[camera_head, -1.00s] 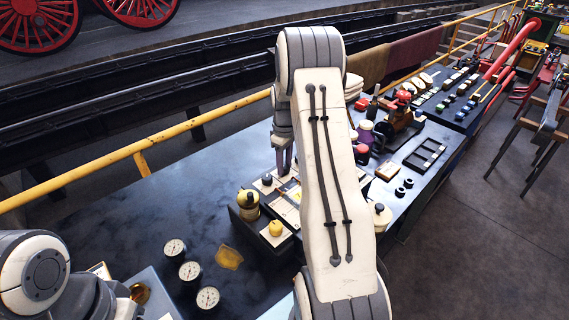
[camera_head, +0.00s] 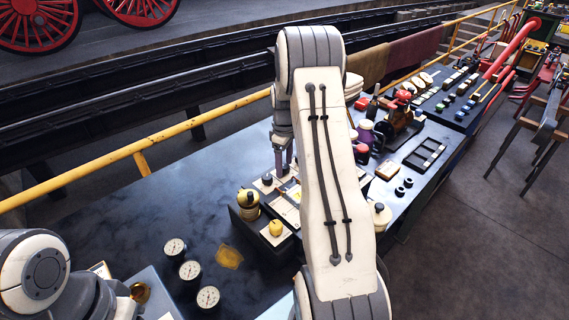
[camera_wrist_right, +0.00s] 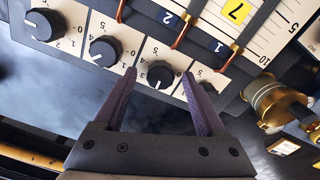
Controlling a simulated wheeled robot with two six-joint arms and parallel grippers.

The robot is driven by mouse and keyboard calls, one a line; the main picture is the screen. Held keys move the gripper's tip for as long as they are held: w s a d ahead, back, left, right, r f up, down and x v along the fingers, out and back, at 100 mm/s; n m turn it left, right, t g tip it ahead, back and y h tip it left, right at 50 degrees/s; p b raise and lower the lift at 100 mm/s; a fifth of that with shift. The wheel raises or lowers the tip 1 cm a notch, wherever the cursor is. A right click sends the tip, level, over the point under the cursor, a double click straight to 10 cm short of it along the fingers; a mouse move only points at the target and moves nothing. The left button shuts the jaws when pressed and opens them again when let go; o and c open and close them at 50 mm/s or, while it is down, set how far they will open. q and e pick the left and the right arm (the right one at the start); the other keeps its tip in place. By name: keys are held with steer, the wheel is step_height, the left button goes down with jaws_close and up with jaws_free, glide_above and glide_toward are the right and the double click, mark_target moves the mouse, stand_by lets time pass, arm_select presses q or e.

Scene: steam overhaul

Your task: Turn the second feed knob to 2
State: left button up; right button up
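A row of black feed knobs with white number scales shows in the right wrist view, upside down. One knob (camera_wrist_right: 160,75) lies between the two fingertips of my right gripper (camera_wrist_right: 160,73). The fingers are open, with a small gap on each side of the knob. Two more knobs, a middle one (camera_wrist_right: 105,50) and an outer one (camera_wrist_right: 45,25), lie to the left. A further dial to the right is mostly hidden by a finger. In the head view my right gripper (camera_head: 283,172) points down at the panel, partly beside my arm. My left gripper does not show.
Copper pointers and scales tagged 2 (camera_wrist_right: 167,17) and 1 (camera_wrist_right: 219,46) adjoin the knobs. A brass fitting (camera_wrist_right: 278,103) stands to the right.

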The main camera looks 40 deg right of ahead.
mark_target(284, 166)
step_height(284, 166, up, 10)
steer(key=b, duration=0.2)
steer(key=shift+r, duration=0.25)
stand_by(0.7)
steer(key=s+a+r+n, duration=0.1)
steer(key=s+a+r, duration=0.15)
steer(key=a, duration=1.15)
steer(key=s+a+r, duration=0.1)
steer(key=s+a, duration=0.3)
steer(key=a, duration=0.9)
steer(key=s+a+f, duration=0.1)
steer(key=s+a, duration=0.2)
steer(key=s, duration=0.4)
steer(key=s+a+f, duration=0.1)
steer(key=s+a, duration=0.3)
steer(key=s, duration=0.3)
steer(key=s+a+f+n+y, duration=0.1)
steer(key=s+a, duration=0.3)
steer(key=s, duration=0.3)
steer(key=shift+s+f, duration=0.3)
